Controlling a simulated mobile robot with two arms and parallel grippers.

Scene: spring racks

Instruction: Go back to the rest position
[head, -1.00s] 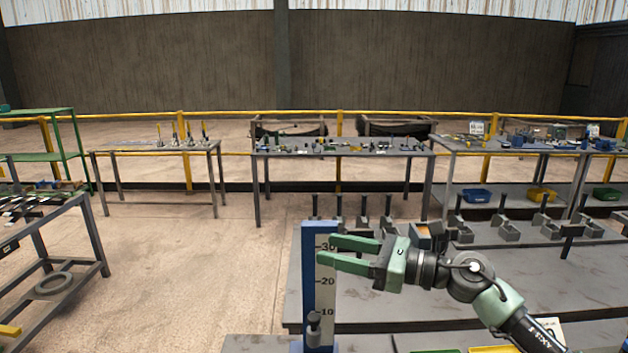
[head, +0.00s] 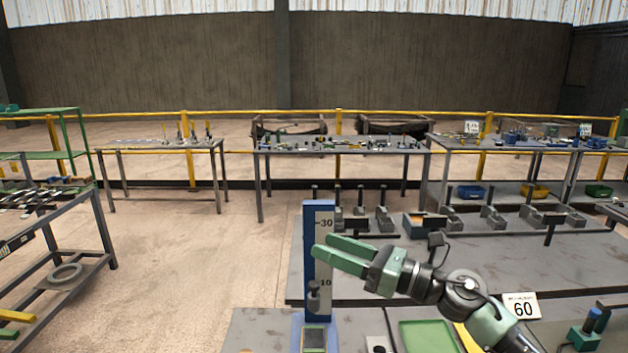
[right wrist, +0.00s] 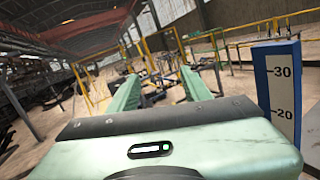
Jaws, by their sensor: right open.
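My right gripper (head: 340,252) is in the head view, its arm coming in from the lower right. Its two green fingers point left and are apart, with nothing between them. It is in front of the blue and white scale post (head: 310,235), overlapping its middle in the picture. In the right wrist view the open fingers (right wrist: 156,88) point ahead, and the scale post (right wrist: 277,90) stands to their right with the marks 30 and 20 showing. My left gripper is not in view.
A bench (head: 258,325) below the gripper bears a green tray (head: 428,338) and a sign reading 60 (head: 521,306). Behind it is a grey table (head: 385,258) with several dark fixtures. A rack (head: 85,215) with a ring on its lower shelf stands left. Open floor (head: 190,260) lies between.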

